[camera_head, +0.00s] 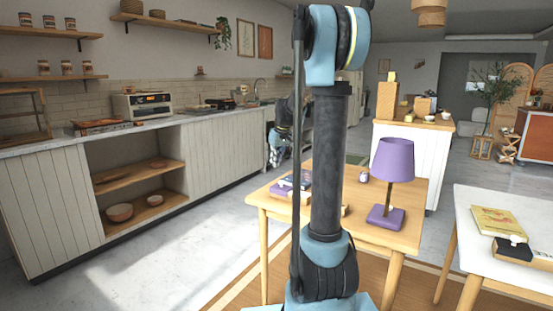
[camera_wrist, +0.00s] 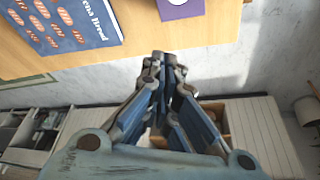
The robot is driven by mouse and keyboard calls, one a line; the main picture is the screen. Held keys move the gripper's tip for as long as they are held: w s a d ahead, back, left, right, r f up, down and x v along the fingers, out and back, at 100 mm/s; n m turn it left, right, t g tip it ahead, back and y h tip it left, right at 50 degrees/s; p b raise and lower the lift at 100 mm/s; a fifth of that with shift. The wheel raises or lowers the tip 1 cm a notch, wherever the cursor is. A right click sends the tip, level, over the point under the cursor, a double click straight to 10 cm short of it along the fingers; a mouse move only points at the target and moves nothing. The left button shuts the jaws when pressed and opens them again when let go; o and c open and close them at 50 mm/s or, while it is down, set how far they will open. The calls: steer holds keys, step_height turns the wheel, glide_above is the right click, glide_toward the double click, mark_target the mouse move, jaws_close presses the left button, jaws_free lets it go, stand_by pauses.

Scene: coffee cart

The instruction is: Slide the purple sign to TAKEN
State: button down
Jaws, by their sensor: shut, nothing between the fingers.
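No sign with readable TAKEN lettering shows in either view. A purple block (camera_wrist: 180,9) with a pale spot lies on the wooden table at the top edge of the wrist view, partly cut off. I cannot tell whether it is the sign. My gripper (camera_wrist: 164,60) is shut and empty, with its tips just short of the table edge and below the block in the picture. In the head view my gripper (camera_head: 275,158) is small, beyond the table's far left side, partly behind my arm.
A blue book (camera_wrist: 62,22) lies left of the block. A white table (camera_head: 480,245) stands at right. Open floor (camera_head: 205,245) lies left.

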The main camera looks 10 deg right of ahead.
mark_target(278, 184)
steer(key=shift+s+d+f, duration=0.15)
steer(key=shift+s+f, duration=0.2)
steer(key=shift+f, duration=0.55)
steer(key=shift+s+d+f, duration=0.1)
steer(key=shift+s+f, duration=0.2)
steer(key=shift+f, duration=0.65)
steer(key=shift+s+d+f, duration=0.15)
steer(key=shift+s+f, duration=0.2)
steer(key=shift+f, duration=0.55)
steer(key=shift+s, duration=0.1)
